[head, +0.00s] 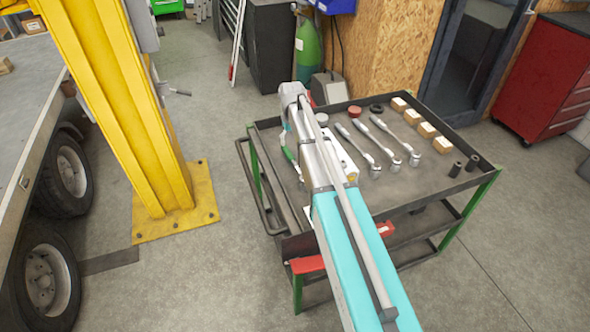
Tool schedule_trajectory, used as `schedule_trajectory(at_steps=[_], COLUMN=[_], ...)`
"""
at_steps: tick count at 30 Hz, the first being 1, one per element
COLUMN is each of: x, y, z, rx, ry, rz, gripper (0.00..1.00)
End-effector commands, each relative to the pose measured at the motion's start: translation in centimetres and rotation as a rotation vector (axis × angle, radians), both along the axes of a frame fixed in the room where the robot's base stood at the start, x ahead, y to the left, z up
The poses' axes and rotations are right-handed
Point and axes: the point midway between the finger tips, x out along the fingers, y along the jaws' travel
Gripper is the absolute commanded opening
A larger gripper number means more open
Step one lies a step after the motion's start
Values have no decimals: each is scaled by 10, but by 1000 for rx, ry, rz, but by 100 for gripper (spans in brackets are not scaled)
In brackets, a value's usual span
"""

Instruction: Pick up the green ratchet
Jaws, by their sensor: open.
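A green handle, which looks like the green ratchet (290,156), lies near the left side of the cart's top tray (413,200). My arm covers much of the area beside it, so its full shape and its other end are hidden. My arm reaches over the cart from the bottom of the head view, and its far end is above the left part of the tray. My gripper cannot be made out; the arm hides the place where it would be.
Several silver ratchets or wrenches (384,149) lie right of my arm. Wooden blocks (427,130), dark sockets (472,163) and a red round lid (354,111) are also on the tray. A yellow post (125,110) stands left of the cart, a red cabinet (545,75) right.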

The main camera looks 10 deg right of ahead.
Motion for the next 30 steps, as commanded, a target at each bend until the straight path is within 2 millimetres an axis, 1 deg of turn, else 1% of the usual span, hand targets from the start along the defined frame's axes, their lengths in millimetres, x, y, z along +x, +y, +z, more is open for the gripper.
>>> schedule_trajectory(at_steps=[1,3,12,15,30], x=[0,0,0,0,0], y=[-1,-1,0,0,0], z=[-8,-14,-36,-40,-42], rx=[0,0,0,0,0], ry=[0,0,0,0,0], rz=[-1,-1,-1,-1,-1], gripper=[77,77,77,77,77])
